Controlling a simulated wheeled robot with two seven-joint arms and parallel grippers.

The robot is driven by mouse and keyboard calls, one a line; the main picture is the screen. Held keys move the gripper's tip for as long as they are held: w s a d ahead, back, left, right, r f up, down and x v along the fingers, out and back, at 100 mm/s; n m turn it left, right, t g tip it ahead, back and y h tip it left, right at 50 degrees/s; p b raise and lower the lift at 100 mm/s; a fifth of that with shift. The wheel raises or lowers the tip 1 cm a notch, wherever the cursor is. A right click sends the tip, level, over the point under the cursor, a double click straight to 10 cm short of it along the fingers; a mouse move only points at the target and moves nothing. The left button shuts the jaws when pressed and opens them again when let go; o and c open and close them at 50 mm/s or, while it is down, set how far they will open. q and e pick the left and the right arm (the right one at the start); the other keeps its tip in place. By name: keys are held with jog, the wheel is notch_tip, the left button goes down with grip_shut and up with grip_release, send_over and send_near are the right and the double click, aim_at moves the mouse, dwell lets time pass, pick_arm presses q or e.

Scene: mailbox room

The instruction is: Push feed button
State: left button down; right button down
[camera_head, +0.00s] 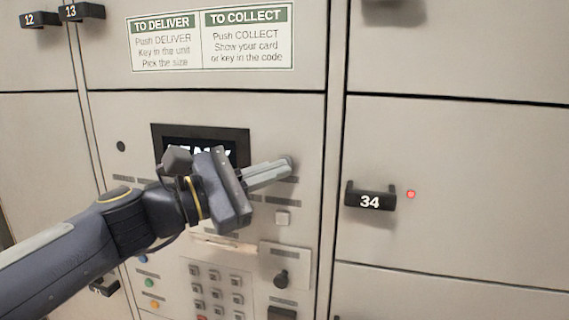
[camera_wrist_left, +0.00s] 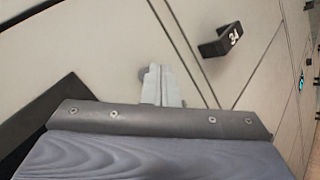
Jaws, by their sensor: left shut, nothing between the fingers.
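My left gripper (camera_head: 284,171) is shut and empty, in front of the control panel (camera_head: 300,125), its fingers pointing right. Its tips overlap a small round grey button (camera_head: 289,159) to the right of the dark screen. The left wrist view also shows the round button (camera_wrist_left: 143,73) beside the shut fingertips (camera_wrist_left: 154,70); I cannot tell whether they touch. A pale square button (camera_head: 282,218) sits lower on the panel. The small labels are too blurred to read, so I cannot tell which button is feed. My right gripper is not in view.
The screen (camera_head: 242,149) is partly hidden by my gripper. Below are a keypad (camera_head: 215,290) and a dark knob (camera_head: 281,279). Locker handle 34 (camera_head: 370,200) juts out at the right, beside a red light (camera_head: 411,194). An instruction sign (camera_head: 211,37) is above.

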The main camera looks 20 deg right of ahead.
pick_arm(q)
jog(key=shift+w+d, duration=0.2)
jog(key=shift+w, duration=0.05)
jog(key=shift+s+a, duration=0.1)
dwell(0.6)
jog(key=shift+s+a+b, duration=0.3)
jog(key=shift+s+a, duration=0.05)
jog(key=shift+s, duration=0.2)
jog(key=s+a, duration=0.1)
jog(key=s, duration=0.1)
jog(key=s+a+b, duration=0.1)
jog(key=s+a, duration=0.1)
jog(key=shift+s+b, duration=0.1)
jog(key=shift+b, duration=0.2)
jog(key=shift+d, duration=0.15)
dwell(0.3)
